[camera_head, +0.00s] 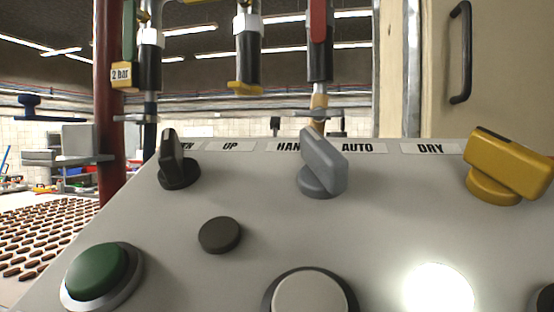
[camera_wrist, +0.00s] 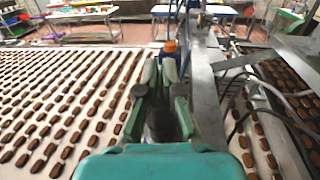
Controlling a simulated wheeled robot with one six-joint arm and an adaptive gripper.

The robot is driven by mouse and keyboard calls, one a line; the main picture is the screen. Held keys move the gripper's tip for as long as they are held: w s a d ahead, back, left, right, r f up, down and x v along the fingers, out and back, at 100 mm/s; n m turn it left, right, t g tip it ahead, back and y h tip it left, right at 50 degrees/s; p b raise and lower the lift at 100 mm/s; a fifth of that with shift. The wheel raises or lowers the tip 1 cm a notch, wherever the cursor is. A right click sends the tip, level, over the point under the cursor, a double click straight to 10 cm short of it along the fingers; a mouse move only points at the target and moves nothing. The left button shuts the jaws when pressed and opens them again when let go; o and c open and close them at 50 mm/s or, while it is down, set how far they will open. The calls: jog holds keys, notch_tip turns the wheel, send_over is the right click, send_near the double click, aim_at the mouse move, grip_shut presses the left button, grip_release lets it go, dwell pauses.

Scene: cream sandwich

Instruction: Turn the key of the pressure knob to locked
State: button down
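No knob that I can pick out as the pressure knob, and no key, is clear in either view. In the head view a sloping grey control panel (camera_head: 262,188) carries a black turning knob (camera_head: 177,164), a grey one (camera_head: 323,166) by the HAND and AUTO labels, and a yellow one (camera_head: 505,168) by DRY. My green gripper (camera_wrist: 160,72) shows only in the wrist view. Its fingertips are close together, and I cannot tell whether they touch. An orange part (camera_wrist: 169,46) shows just beyond the tips; contact with it is unclear.
A conveyor with rows of brown biscuits (camera_wrist: 70,95) lies left and below my gripper. A metal post (camera_wrist: 204,90) stands close at its right, with dark cables (camera_wrist: 250,82) beyond. Pipes with valves (camera_head: 248,50) rise behind the panel, one tagged 2 bar.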

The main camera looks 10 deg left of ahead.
jog(key=shift+a+h, duration=0.15)
jog(key=shift+h, duration=0.15)
jog(key=shift+m+h, duration=0.7)
jog(key=shift+h, duration=0.1)
jog(key=c, duration=1.3)
grip_release()
jog(key=shift+c, duration=0.2)
jog(key=shift+s, duration=0.15)
jog(key=s, duration=1.1)
jog(key=shift+s, duration=0.4)
